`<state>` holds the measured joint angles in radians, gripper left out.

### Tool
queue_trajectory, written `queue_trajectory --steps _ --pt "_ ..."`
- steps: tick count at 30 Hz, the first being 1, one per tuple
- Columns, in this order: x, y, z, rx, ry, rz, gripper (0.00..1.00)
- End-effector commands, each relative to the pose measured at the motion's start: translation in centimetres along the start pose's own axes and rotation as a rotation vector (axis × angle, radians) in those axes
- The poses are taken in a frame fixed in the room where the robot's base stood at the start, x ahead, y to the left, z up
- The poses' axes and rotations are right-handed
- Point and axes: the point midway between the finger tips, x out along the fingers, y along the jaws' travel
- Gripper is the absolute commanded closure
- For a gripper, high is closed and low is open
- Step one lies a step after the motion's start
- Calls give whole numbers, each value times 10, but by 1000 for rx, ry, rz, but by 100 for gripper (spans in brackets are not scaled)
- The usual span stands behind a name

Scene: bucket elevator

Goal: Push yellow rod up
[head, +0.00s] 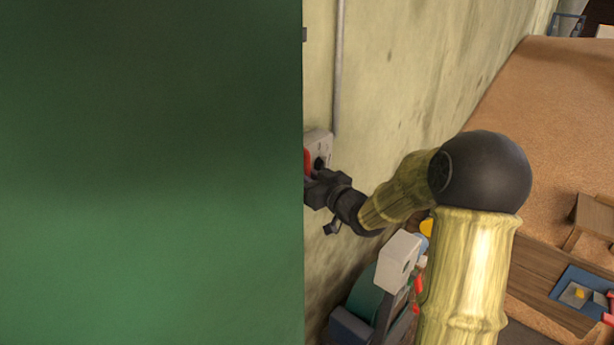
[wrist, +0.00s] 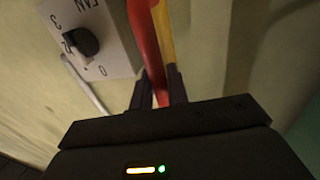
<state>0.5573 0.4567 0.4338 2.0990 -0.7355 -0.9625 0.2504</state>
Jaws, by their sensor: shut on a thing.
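The yellow rod (wrist: 164,30) shows in the wrist view as a narrow strip along the right side of a red rod (wrist: 145,40). Both run down toward my gripper (wrist: 160,92). My fingers are shut with the red rod between them. The yellow rod runs down to the right finger, and I cannot tell whether it is also gripped or joined to the red one. In the head view my gripper (head: 312,190) is at the wall, partly hidden by a large green surface. A bit of red (head: 308,162) shows just above it; the yellow rod is not discernible there.
A pale panel with a black dial (wrist: 82,42), marked with numbers and FAN, is left of the rods. The large green surface (head: 150,180) blocks the left half of the head view. A grey pipe (head: 338,70) runs up the wall. Grey-green equipment (head: 380,290) stands below my arm.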

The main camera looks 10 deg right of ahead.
Motion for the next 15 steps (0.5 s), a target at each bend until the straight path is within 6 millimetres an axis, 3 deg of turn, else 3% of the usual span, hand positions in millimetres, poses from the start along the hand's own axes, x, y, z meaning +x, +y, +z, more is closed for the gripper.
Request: queue_trajectory --steps 15 --pt "0 1 -107 -7 13 1 100"
